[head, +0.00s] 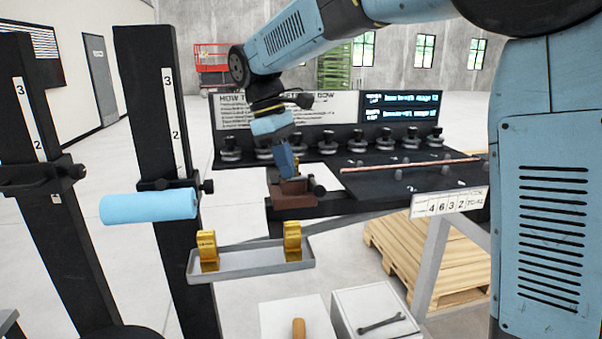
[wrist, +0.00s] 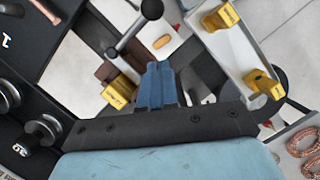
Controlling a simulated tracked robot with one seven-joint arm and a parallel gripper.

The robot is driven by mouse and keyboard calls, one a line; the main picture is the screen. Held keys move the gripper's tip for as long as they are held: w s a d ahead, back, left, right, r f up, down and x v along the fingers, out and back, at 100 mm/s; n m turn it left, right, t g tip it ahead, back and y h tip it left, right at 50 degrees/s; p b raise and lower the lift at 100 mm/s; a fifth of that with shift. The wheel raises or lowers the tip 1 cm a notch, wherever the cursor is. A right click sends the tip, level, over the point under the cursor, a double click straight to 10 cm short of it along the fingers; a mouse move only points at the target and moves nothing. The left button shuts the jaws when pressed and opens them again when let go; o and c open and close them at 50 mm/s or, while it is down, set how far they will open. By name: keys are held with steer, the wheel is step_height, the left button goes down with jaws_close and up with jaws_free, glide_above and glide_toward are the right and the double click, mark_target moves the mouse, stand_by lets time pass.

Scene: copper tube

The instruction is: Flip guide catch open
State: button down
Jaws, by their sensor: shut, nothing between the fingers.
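My gripper (head: 284,163) has its blue fingers together, pointing down just above a brown block (head: 293,200) at the bench's left end. In the wrist view the shut fingers (wrist: 158,68) are empty. A gold piece (wrist: 119,92) sits on the block, left of the fingers. I cannot tell which part is the guide catch or whether the fingers touch anything. The fingers and wrist hide part of the block.
A grey tray (head: 250,270) with two gold pieces stands in front of the bench. A blue roll (head: 148,207) sticks out from a dark post on the left. A copper tube (head: 410,164) lies on the bench to the right, with several dark dies (head: 327,144) behind.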

steer(key=d, duration=0.1)
steer(key=s+d+f, duration=0.1)
steer(key=d, duration=0.2)
steer(key=shift+s+f, duration=0.15)
steer(key=shift+s, duration=0.05)
steer(key=shift+a, duration=0.1)
